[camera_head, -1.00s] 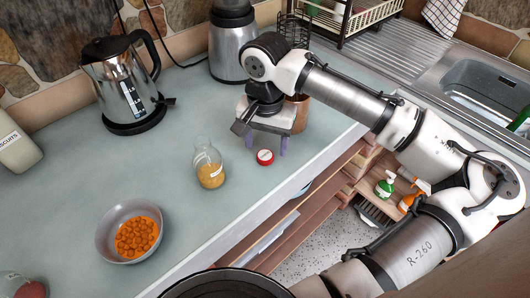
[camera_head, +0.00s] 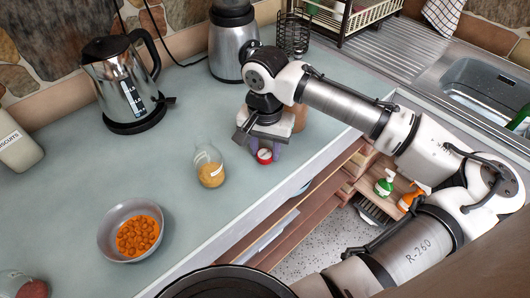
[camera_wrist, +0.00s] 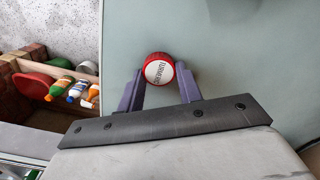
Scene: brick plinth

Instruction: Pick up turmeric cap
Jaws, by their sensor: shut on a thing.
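The turmeric cap (camera_wrist: 159,70) is a small red cap with a white, lettered top. In the wrist view it sits between the tips of my gripper's two purple fingers (camera_wrist: 160,82), which touch it on both sides. In the head view the cap (camera_head: 264,156) is on the counter near its front edge, with my gripper (camera_head: 265,150) down over it. My gripper is shut on the cap. A glass jar with yellow-brown powder (camera_head: 210,170) stands open just left of the cap.
A grey bowl of orange pieces (camera_head: 112,247) is at the lower left of the counter. A kettle (camera_head: 127,85) and a blender base (camera_head: 230,50) stand at the back. A copper-coloured container (camera_head: 300,117) is close behind my gripper.

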